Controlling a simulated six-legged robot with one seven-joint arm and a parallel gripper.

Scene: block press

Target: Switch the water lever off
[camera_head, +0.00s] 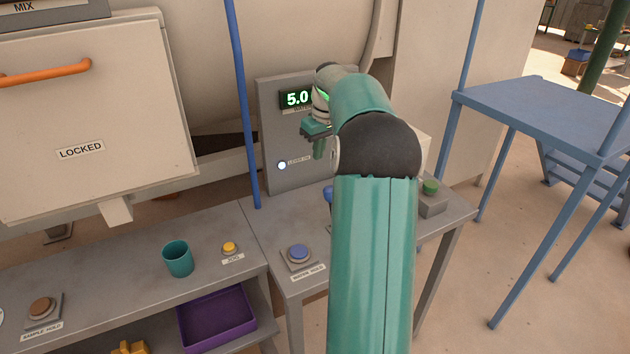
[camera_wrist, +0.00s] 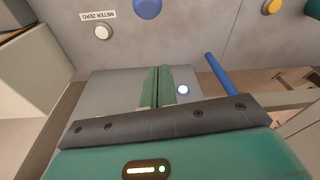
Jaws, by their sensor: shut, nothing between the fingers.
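My gripper (camera_head: 318,150) is in front of the grey meter panel (camera_head: 268,130); its fingers are together with nothing between them. The wrist view shows the shut fingers (camera_wrist: 157,72) against the panel (camera_wrist: 112,82); I cannot tell whether they touch it. A blue rounded knob (camera_head: 328,193), possibly the water lever's, shows partly behind my arm, below my gripper. A large blue round shape (camera_wrist: 148,8) is cut off at the top of the wrist view; I cannot tell whether it is the same knob. The lever's position is not clear.
The panel display (camera_head: 297,98) reads 5.0. A blue water hold button (camera_head: 299,253), a yellow jog button (camera_head: 230,248) and a teal cup (camera_head: 178,258) stand on the bench. A green button (camera_head: 430,187) is at right. A blue post (camera_head: 243,100) rises left of the panel.

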